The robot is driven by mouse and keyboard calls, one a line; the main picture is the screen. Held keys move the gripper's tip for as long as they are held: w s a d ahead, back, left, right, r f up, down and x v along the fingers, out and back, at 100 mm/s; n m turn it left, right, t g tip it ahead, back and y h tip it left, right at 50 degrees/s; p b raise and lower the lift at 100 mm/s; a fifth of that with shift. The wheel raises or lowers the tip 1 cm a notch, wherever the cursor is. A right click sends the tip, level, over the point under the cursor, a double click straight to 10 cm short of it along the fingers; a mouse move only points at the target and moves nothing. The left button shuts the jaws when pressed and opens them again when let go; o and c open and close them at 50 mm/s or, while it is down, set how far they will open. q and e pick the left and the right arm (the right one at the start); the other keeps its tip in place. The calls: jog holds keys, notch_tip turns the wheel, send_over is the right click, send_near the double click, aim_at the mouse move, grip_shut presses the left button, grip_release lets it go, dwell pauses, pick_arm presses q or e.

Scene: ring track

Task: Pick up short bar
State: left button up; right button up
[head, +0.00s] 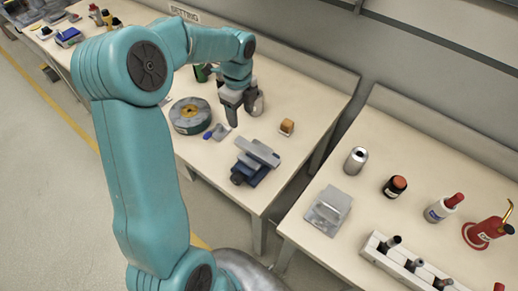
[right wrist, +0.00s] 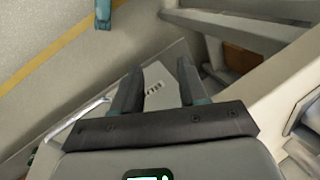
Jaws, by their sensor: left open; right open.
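A grey metal bar (head: 259,151) lies across a blue vise (head: 250,174) near the front of the left-hand table in the head view. It is the only bar-shaped piece I make out on that table, and I cannot tell for certain that it is the short bar. My left gripper (head: 243,108) is open, pointing down over the table, behind and apart from the vise. My right gripper (right wrist: 156,82) is open in the right wrist view, with a pale surface beyond its fingers and nothing visibly held.
A green spool (head: 190,115) and a small blue-tipped tool (head: 215,132) are left of the vise; a small orange-brown block (head: 287,127) is right. The right-hand table holds a silver can (head: 355,160), bottles and a white rack (head: 385,250). A gap separates the tables.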

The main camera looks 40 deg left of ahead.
pick_arm(q)
send_over(242, 142)
jog(key=f, duration=0.4)
jog(key=shift+s+d+f, duration=0.25)
jog(key=shift+f, duration=0.15)
jog(key=f+p, duration=0.1)
jog(key=f, duration=0.5)
jog(key=shift+w+a+p, duration=0.15)
jog(key=shift+a+p, duration=0.05)
jog(key=shift+p, duration=0.15)
jog(key=shift+w+a+f, duration=0.15)
jog(key=shift+w+f, duration=0.1)
jog(key=shift+f, duration=0.2)
jog(key=shift+s+r, duration=0.15)
jog(key=shift+r, duration=0.05)
jog(key=c, duration=0.8)
grip_shut()
pick_arm(e)
jog(key=shift+s+d+r, duration=0.1)
jog(key=shift+s+r, duration=0.1)
jog(key=shift+r, duration=0.3)
jog(key=shift+s+d+r, duration=0.1)
jog(key=shift+s+r, duration=0.1)
jog(key=shift+r, duration=0.25)
